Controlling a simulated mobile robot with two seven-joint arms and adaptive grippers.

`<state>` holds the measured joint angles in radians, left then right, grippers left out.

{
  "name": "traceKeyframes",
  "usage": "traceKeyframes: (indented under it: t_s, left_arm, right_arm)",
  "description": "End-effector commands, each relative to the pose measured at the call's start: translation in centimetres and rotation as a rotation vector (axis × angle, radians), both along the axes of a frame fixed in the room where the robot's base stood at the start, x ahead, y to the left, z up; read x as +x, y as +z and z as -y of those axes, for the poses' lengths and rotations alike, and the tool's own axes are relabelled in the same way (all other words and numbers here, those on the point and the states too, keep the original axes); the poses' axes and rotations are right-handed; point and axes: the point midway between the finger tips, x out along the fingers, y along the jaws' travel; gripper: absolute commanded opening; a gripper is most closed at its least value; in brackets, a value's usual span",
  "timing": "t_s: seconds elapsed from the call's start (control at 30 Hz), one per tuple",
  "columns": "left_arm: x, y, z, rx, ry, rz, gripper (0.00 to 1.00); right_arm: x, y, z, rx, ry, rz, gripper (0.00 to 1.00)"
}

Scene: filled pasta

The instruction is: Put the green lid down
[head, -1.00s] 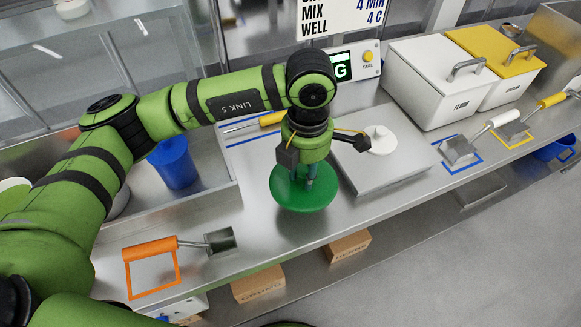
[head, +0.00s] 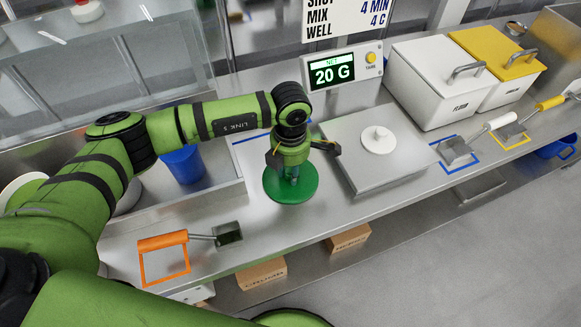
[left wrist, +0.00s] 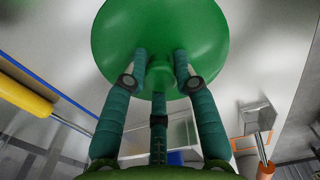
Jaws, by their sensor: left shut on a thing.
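The round green lid (head: 306,191) is level above or on the steel counter, left of the scale plate; I cannot tell if it touches the counter. My left gripper (head: 291,174) is over the lid's middle, pointing down, and shut on its knob. In the left wrist view the green lid (left wrist: 160,22) fills the top, and the teal fingers of my left gripper (left wrist: 161,68) close on the knob from both sides. My right gripper is not in view.
A scale plate (head: 350,165) with a white lid (head: 378,141) on it stands right of the green lid. Its display (head: 332,72) reads 20 G. An orange-handled scoop (head: 163,241) lies front left, a blue cup (head: 183,164) behind it.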

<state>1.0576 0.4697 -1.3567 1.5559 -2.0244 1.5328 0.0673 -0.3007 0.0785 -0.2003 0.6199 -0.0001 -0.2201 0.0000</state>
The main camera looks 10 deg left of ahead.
Motion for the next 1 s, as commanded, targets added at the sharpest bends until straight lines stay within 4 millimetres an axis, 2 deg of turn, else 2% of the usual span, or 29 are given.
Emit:
traceKeyframes:
  t_s: [0.13, 0.17, 0.2, 0.63, 0.67, 0.77, 1.0]
  left_arm:
    - [0.0, -0.5, 0.0, 0.0, 0.0, 0.0, 0.07]
    - [0.0, -0.3, 0.0, -0.001, 0.0, 0.001, 0.4]
    - [0.0, -0.2, 0.0, 0.0, 0.0, 0.0, 0.52]
    - [0.0, 0.4, 0.0, -0.001, 0.0, 0.001, 0.52]
    - [0.1, 0.5, 0.0, -0.001, 0.0, 0.003, 0.52]
    - [0.1, 2.0, 0.0, -0.001, -0.002, 0.006, 0.52]
    - [0.1, 7.2, 0.0, 0.0, -0.001, 0.007, 0.52]
  right_arm:
    - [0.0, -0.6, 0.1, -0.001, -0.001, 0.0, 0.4]
    - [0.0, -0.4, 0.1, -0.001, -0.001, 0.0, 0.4]
    - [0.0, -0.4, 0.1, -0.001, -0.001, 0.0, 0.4]
    - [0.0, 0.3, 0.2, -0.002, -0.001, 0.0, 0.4]
    - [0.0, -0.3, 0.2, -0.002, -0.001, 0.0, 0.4]
    - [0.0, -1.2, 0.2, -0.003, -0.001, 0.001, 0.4]
    - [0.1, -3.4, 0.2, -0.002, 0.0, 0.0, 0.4]
